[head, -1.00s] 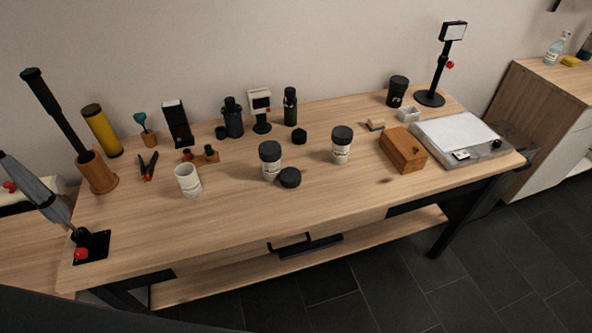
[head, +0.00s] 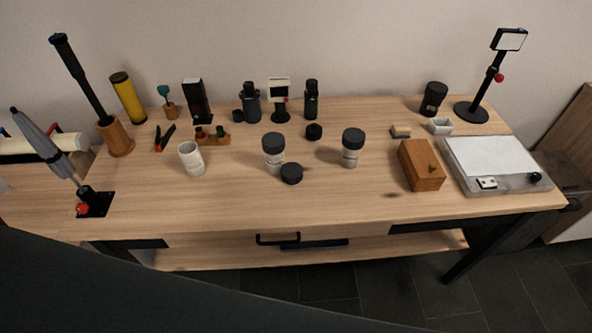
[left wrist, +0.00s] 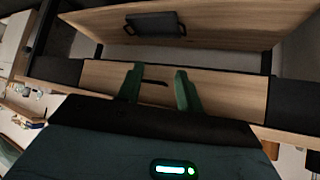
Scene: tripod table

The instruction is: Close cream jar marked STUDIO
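Two pale jars with dark lids on, a left one (head: 275,166) and a right one (head: 350,160), stand upright mid-table. A white jar without a lid (head: 191,160) stands upright further left. A loose black lid (head: 291,173) lies in front of the left lidded jar, and a similar black round piece (head: 313,131) lies behind. The jar markings are too small to read, so I cannot tell which is STUDIO. My left gripper (left wrist: 158,88) shows two green fingers apart, with nothing between them, near the table's front. My right gripper is not in view.
A wooden box (head: 421,165) and a scale-like white plate (head: 490,160) occupy the table's right. Tools, bottles and a small stand line the back. A grey umbrella-like tool (head: 45,143) stands front left. The table's front middle (head: 240,205) is clear.

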